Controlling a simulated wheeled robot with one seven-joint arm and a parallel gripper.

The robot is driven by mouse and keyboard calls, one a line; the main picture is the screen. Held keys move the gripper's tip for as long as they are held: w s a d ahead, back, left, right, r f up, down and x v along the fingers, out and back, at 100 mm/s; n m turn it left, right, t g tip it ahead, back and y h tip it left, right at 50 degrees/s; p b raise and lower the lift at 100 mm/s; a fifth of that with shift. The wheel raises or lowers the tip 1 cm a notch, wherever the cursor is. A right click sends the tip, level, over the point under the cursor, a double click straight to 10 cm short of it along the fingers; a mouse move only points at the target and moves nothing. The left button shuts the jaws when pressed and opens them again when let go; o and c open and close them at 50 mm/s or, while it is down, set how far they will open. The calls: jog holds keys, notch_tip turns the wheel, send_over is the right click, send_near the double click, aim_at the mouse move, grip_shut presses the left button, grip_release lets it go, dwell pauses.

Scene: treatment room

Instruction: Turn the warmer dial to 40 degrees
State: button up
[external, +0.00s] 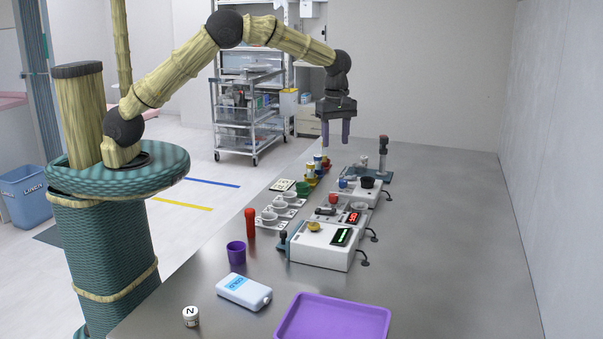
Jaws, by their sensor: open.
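Several white devices stand in a row on the steel table. The nearest white device (324,258) has a yellow knob (314,227) on top and a dark display (341,237) with green marks. Behind it, a device carries a red-lit display (352,217). A farther one has a blue knob (343,183) and a black round part (367,183). I cannot tell which is the warmer, and dial marks are too small to read. My gripper (336,141) is open and empty, pointing down above the far end of the row, apart from all devices.
Left of the devices are a tray of white cups (280,207), a red cylinder (250,222) and a purple cup (236,253). A white-blue pack (243,292) and purple tray (333,320) lie in front. The table's right side (450,240) is clear.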

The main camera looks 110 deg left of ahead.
aim_at(334, 195)
notch_tip(334, 195, down, 17)
jog(key=p, duration=0.2)
jog(key=shift+f+p, duration=0.15)
jog(key=shift+p, duration=0.2)
jog(key=shift+c, duration=0.5)
jog(key=c, duration=0.9)
